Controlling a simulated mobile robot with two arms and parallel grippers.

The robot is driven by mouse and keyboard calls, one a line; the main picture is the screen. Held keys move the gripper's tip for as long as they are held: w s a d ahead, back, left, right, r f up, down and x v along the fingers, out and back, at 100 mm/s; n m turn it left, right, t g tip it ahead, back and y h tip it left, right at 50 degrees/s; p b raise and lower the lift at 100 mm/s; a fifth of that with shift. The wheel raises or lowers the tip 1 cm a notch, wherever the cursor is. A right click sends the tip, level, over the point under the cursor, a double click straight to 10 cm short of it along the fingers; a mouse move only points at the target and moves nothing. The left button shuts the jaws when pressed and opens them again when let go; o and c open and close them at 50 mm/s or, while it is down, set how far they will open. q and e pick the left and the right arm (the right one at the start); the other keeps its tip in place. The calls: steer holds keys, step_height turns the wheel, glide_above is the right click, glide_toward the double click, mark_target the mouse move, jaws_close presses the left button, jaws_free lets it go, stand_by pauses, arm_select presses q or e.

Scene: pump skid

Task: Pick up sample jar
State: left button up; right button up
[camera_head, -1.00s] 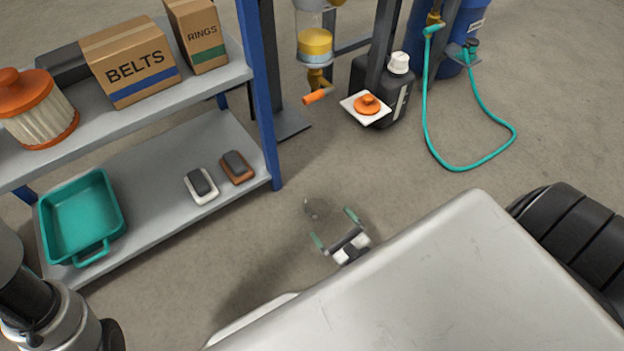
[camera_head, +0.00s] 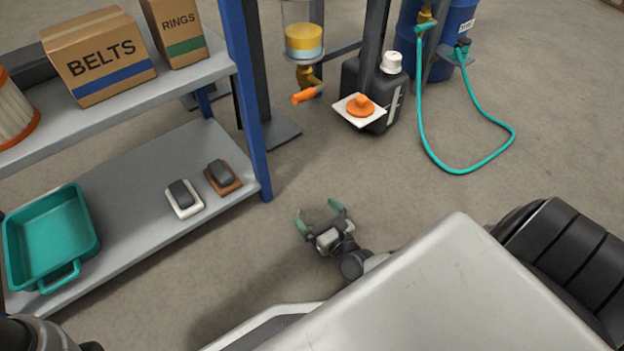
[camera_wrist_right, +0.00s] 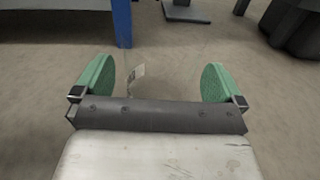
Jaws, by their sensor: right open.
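In the right wrist view, a faint clear shape with a small pale label (camera_wrist_right: 137,72) shows between my fingertips, nearer the left finger. It looks like a clear jar, but its outline is hard to see. In the head view I cannot make it out; the gripper may hide it. My right gripper (camera_head: 318,211) is low over the floor, open, with its green fingers apart and pointing away from me. It also shows in the right wrist view (camera_wrist_right: 158,84). Neither finger visibly touches the clear shape. My left gripper is out of view.
A shelf (camera_head: 115,215) with a blue post (camera_head: 247,110) stands left of the gripper, bearing a teal tray (camera_head: 88,225). Behind are a dark stand foot (camera_head: 283,132), a black jug (camera_head: 400,92) and a teal hose (camera_head: 420,125). Open floor surrounds the gripper.

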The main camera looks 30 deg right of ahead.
steer(key=shift+w, duration=0.8)
steer(key=c, duration=1.1)
steer(key=shift+r, duration=0.1)
steer(key=shift+r, duration=0.1)
